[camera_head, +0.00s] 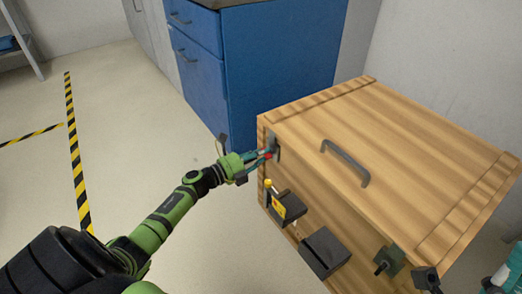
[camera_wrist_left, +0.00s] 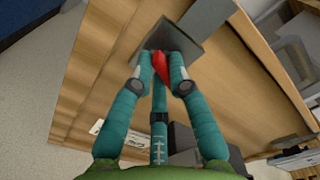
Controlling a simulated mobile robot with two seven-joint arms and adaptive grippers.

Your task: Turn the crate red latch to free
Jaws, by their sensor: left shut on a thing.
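The wooden crate (camera_head: 400,150) stands at the right in the head view, its lid down. The red latch (camera_head: 268,155) sits at the upper left of its front face, mostly covered by my fingers. In the left wrist view the red latch (camera_wrist_left: 160,66) shows between the teal fingers, in front of a dark grey plate (camera_wrist_left: 185,52). My left gripper (camera_head: 266,154) is shut on the red latch; its fingers also show in the left wrist view (camera_wrist_left: 160,75).
A dark block with a yellow part (camera_head: 284,207) and another dark block (camera_head: 325,252) stick out from the crate's front. A dark knob-like fitting (camera_head: 388,261) is further right. A blue cabinet (camera_head: 260,65) stands behind.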

